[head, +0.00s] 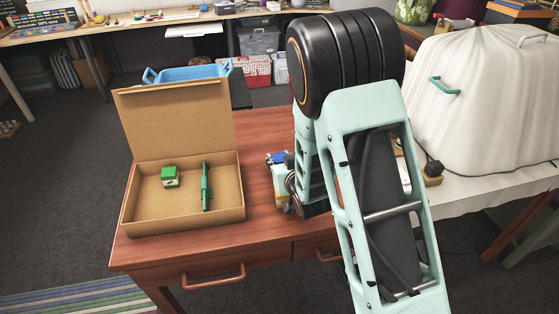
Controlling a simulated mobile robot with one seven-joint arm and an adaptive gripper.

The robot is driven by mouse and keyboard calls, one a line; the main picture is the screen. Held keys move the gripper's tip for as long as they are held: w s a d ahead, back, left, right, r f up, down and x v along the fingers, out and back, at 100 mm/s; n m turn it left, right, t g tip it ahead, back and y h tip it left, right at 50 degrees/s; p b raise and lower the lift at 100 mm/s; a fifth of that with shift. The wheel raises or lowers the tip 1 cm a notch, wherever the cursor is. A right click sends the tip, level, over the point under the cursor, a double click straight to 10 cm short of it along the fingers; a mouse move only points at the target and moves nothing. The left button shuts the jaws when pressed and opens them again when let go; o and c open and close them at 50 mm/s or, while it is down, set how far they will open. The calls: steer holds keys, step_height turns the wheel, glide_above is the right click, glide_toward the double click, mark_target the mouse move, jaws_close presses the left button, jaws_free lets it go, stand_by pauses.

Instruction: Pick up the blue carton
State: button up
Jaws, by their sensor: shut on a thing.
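My gripper (284,182) is at the right of the open cardboard box, low over the wooden table, and is partly hidden behind my own arm. A small blue item, which looks like the blue carton (279,158), shows at the gripper's far side. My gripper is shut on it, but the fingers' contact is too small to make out. I cannot tell whether the carton touches the table.
The open cardboard box (137,209) holds a green-and-white block (170,177) and a long green item (207,187). A blue basket (190,73) stands behind its raised lid. A white-covered bulky thing (485,95) stands at the right. Bare table (257,225) lies between box and gripper.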

mark_target(279, 157)
step_height(279, 157, up, 3)
steer(key=shift+s+r+p, duration=0.1)
steer(key=shift+p, duration=0.6)
steer(key=s+r+p, duration=0.5)
steer(key=s+r, duration=0.1)
steer(key=s, duration=0.1)
steer(key=shift+r, duration=0.25)
